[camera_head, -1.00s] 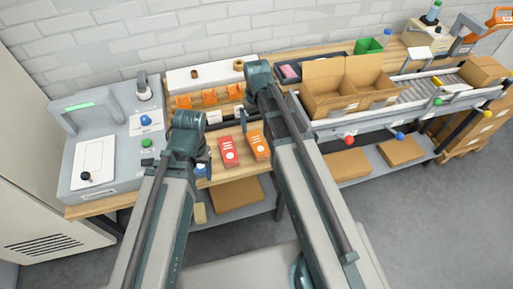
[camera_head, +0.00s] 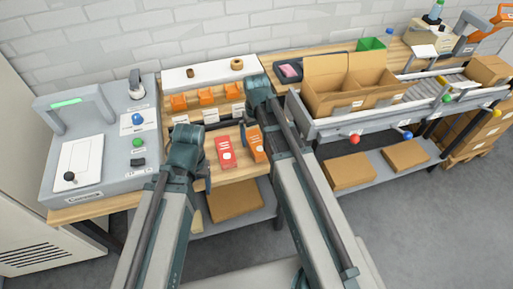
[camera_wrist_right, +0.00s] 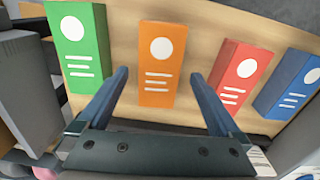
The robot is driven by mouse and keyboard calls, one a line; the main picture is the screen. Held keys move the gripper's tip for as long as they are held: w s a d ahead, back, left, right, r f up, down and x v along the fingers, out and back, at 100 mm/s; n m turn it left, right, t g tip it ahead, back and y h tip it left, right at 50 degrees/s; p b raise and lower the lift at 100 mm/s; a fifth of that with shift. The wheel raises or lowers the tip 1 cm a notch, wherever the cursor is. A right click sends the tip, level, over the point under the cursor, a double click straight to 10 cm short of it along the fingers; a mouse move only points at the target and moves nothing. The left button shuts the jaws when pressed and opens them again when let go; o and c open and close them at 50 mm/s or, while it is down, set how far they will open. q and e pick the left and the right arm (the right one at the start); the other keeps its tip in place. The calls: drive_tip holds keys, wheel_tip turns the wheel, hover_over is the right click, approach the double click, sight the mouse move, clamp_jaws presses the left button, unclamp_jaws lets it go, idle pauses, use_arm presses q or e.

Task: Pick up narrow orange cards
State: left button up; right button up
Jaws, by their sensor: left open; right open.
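The orange card pack (camera_head: 254,143), with a white dot and white lines, lies on the wooden bench, partly covered by my right arm in the head view. In the right wrist view the orange pack (camera_wrist_right: 160,68) shows between the two fingers of my right gripper (camera_wrist_right: 160,76), which is open with gaps on both sides. A red pack (camera_head: 225,152) lies to its left in the head view. My left gripper (camera_head: 206,177) is left of the red pack, seen side-on; its fingers are hard to make out.
In the right wrist view a green pack (camera_wrist_right: 78,48) lies left of the orange one; the red and a blue pack (camera_wrist_right: 290,84) lie right. Orange holders (camera_head: 205,97) stand behind. A grey machine (camera_head: 95,150) stands left; an open carton (camera_head: 350,85) stands right on a conveyor.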

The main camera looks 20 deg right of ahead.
sight(257, 142)
wheel_tip(257, 142, down, 4)
drive_tip(key=b, duration=0.3)
drive_tip(key=shift+d+r, duration=0.1)
drive_tip(key=shift+r, duration=0.05)
use_arm(q)
wheel_tip(257, 142, down, 4)
drive_tip(key=shift+r, duration=0.15)
use_arm(e)
drive_tip(key=shift+r, duration=0.1)
clamp_jaws()
use_arm(q)
drive_tip(key=shift+r, duration=0.15)
use_arm(e)
drive_tip(key=shift+r, duration=0.1)
